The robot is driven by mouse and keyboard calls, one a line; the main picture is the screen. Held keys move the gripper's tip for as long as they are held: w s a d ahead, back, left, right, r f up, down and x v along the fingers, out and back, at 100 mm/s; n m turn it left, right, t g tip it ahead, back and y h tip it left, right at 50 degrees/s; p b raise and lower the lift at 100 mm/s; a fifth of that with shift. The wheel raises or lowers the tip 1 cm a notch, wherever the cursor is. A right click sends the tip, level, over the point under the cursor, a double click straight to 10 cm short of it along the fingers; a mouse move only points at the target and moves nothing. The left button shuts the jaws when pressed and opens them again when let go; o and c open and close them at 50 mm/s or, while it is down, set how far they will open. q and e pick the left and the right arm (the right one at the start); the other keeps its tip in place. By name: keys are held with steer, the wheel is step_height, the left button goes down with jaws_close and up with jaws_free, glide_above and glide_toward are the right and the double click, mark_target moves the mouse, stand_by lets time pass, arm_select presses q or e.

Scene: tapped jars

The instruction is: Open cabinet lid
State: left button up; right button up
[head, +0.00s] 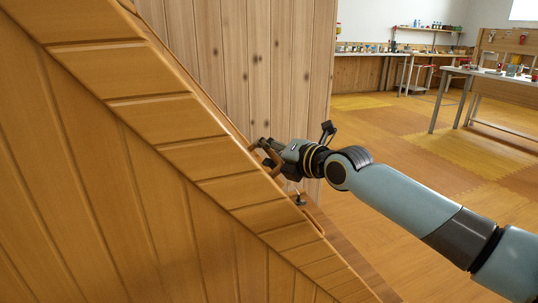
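The wooden cabinet lid (150,120) fills the left and lower part of the head view. It is a large plank panel, and its thick edge runs diagonally from upper left to lower right. My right gripper (270,156) is at this edge, beside a small brown curved piece that looks like a handle. The fingertips are partly hidden there, so I cannot tell whether they are closed on it. My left gripper is not in view.
A vertical plank wall (235,60) stands behind the lid. A small dark fitting (299,200) shows below my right gripper. Open yellow-orange floor (400,130) lies to the right, with workbenches (500,75) farther back.

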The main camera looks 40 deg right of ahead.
steer(key=shift+c, duration=0.5)
jaws_close()
